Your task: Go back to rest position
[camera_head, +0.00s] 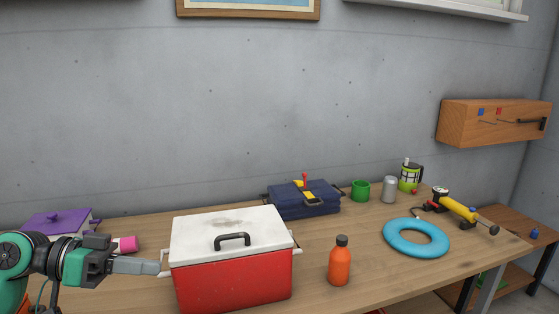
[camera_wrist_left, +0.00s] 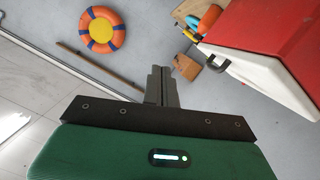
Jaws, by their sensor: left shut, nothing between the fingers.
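My left gripper (camera_head: 157,267) comes in from the lower left of the head view, with its fingers together and empty. Its tips point right, beside the left side of a red cooler (camera_head: 232,287) with a white lid (camera_head: 196,240) and a black handle. The tips overlap the cooler's left side handle in the picture; I cannot tell if they touch. In the left wrist view the shut fingers (camera_wrist_left: 162,73) show at the centre, and the red cooler (camera_wrist_left: 262,32) is at the upper right. My right gripper is not in view.
A wooden cabinet (camera_head: 466,122) hangs at the right. An orange-and-yellow lifebuoy (camera_wrist_left: 102,30) shows in the wrist view.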

